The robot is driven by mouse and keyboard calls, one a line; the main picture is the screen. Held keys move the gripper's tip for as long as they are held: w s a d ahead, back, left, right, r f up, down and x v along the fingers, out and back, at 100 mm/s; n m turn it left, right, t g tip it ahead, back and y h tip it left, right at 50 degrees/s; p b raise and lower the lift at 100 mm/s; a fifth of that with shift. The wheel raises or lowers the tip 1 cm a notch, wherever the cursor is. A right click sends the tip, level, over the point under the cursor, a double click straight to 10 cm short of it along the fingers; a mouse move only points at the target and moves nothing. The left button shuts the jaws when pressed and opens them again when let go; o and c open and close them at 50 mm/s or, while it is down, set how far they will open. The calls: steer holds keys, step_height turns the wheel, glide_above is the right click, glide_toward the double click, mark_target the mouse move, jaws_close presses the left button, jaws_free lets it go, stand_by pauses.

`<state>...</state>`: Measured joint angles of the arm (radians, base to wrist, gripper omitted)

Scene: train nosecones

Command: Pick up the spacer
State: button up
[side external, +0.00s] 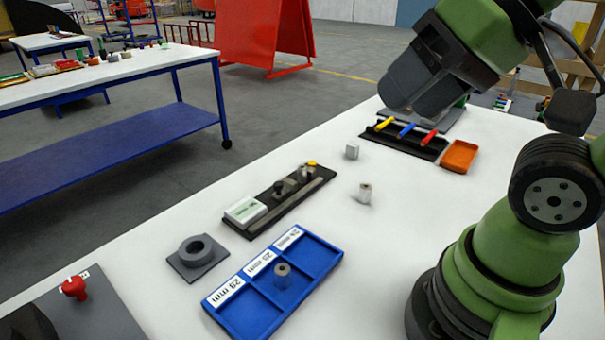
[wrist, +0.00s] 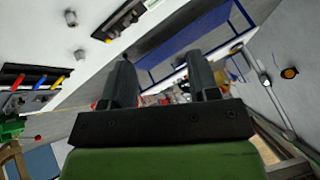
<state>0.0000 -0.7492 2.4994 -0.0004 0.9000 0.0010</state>
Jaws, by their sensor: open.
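Two small grey spacers stand loose on the white table in the side view, one farther back (side external: 352,151) and one nearer (side external: 365,193). A third grey spacer (side external: 283,275) stands in the middle compartment of the blue tray (side external: 231,311), which has labels in mm. Two small grey pieces (wrist: 71,18) and (wrist: 79,53) show at the upper left of the wrist view. My gripper (wrist: 162,78) is open, with nothing between its fingers. In the side view my arm's end is high at the upper right, above the table and away from the spacers; its fingertips are not clear there.
A dark holder (side external: 274,208) with a white box and small parts lies left of the spacers. A grey ring block (side external: 197,256) sits beside the blue tray. A black rack (side external: 402,141) with coloured handles and an orange tray (side external: 459,156) are at the back. Table around the loose spacers is clear.

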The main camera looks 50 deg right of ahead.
steer(key=w+d+m+g+h, duration=0.2)
steer(key=w+d+m, duration=0.15)
steer(key=w, duration=0.65)
steer(key=m+g+h, duration=0.4)
steer(key=m+h, duration=0.1)
steer(key=m, duration=0.4)
glide_above(302, 168)
steer(key=s+a, duration=0.1)
steer(key=a, duration=0.2)
steer(key=shift+n, duration=0.25)
step_height(302, 168, down, 23)
steer(key=shift+a+r, duration=0.1)
steer(key=shift+a, duration=0.05)
steer(key=shift+y, duration=0.3)
steer(key=shift+d+r+x, duration=0.1)
steer(key=shift+d+x, duration=0.05)
steer(key=shift+x, duration=0.85)
steer(key=shift+d+r+x, duration=0.1)
steer(key=shift+d+x, duration=0.05)
steer(key=shift+x, duration=0.9)
steer(key=shift+d+x, duration=0.15)
steer(key=shift+x, duration=0.85)
steer(key=shift+w, duration=0.2)
jaws_close()
